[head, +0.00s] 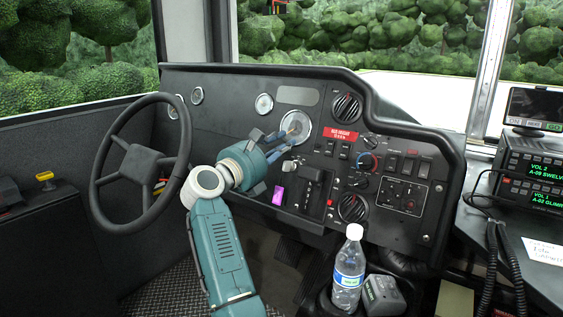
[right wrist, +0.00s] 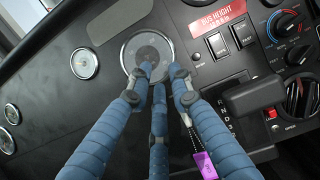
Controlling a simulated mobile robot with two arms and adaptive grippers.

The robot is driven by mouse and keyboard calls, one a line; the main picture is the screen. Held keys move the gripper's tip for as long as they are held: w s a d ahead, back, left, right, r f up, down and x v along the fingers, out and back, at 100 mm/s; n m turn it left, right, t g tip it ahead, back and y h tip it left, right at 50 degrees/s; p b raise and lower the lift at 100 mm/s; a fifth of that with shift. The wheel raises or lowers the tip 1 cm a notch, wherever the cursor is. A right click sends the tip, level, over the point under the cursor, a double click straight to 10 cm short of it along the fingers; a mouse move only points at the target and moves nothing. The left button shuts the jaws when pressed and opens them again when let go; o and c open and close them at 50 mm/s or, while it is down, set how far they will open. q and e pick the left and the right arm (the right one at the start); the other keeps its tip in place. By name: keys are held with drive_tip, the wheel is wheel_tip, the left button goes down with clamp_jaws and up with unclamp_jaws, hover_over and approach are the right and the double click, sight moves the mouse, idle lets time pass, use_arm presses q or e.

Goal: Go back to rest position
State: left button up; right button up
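My right gripper (head: 285,138) is in front of the dashboard, to the right of the steering wheel and close to the large round gauge (head: 296,126). In the right wrist view its blue fingers (right wrist: 160,76) point at that gauge, with their tips apart and nothing seen between them. Whether the tips touch the panel is unclear. My right arm (head: 220,245) reaches up from the bottom of the head view. My left gripper is not in view.
The black steering wheel (head: 101,166) is left of my arm. A purple key tag (head: 278,195) hangs just below the gripper, beside the shift lever (head: 312,174). A water bottle (head: 348,270) stands at the lower right. A radio unit (head: 535,170) is at the far right.

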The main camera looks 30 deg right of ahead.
drive_tip(key=shift+r, duration=1.25)
